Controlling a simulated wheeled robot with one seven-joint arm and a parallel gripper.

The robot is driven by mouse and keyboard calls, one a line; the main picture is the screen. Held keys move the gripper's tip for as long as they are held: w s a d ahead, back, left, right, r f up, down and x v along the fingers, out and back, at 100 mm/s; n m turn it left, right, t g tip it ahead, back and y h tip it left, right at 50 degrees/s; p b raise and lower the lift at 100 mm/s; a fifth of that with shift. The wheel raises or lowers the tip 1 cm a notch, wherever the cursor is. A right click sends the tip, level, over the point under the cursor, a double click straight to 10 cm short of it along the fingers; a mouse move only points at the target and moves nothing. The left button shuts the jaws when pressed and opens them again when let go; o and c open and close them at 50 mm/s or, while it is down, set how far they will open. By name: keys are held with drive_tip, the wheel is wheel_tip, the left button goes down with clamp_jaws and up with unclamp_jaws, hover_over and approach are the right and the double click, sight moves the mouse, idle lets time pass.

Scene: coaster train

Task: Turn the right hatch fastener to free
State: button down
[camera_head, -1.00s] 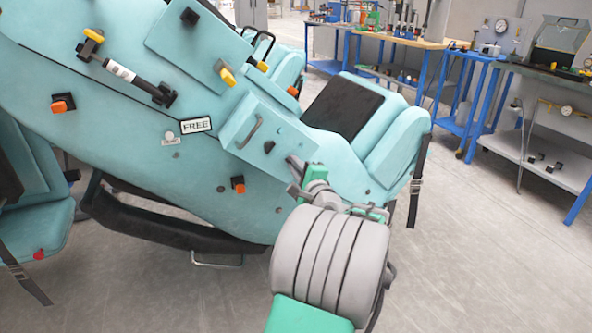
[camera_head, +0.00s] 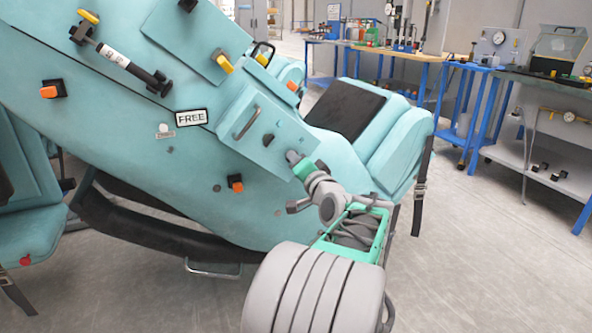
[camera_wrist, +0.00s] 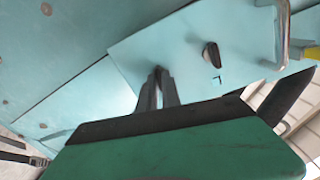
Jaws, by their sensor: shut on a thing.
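The hatch (camera_head: 235,148) is a pale teal panel on the side of the tilted coaster car. It has a grey bar handle (camera_head: 247,122) and a dark left fastener (camera_head: 268,140), which shows as a black knob (camera_wrist: 211,56) beside an L-shaped mark in the wrist view. My gripper (camera_head: 293,157) is at the hatch's right end, its two fingers (camera_wrist: 160,84) pointing at the panel. It is shut on the right fastener (camera_wrist: 158,70), which is mostly hidden between the fingertips; its turn angle cannot be told.
A "FREE" sign (camera_head: 191,117) is on the car body left of the hatch. Orange-tipped (camera_head: 235,183) and yellow-tipped (camera_head: 224,64) fittings stick out nearby. A seat (camera_head: 380,130) is to the right. Blue workbenches (camera_head: 470,110) stand behind, with open floor between.

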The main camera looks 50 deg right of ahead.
drive_tip(key=shift+f+n+b, duration=0.1)
drive_tip(key=shift+n+b, duration=0.75)
drive_tip(key=shift+n, duration=0.15)
drive_tip(key=c, duration=1.5)
unclamp_jaws()
drive_tip(key=shift+c, duration=0.2)
drive_tip(key=p+v, duration=0.1)
drive_tip(key=v, duration=0.7)
drive_tip(key=shift+p, duration=0.3)
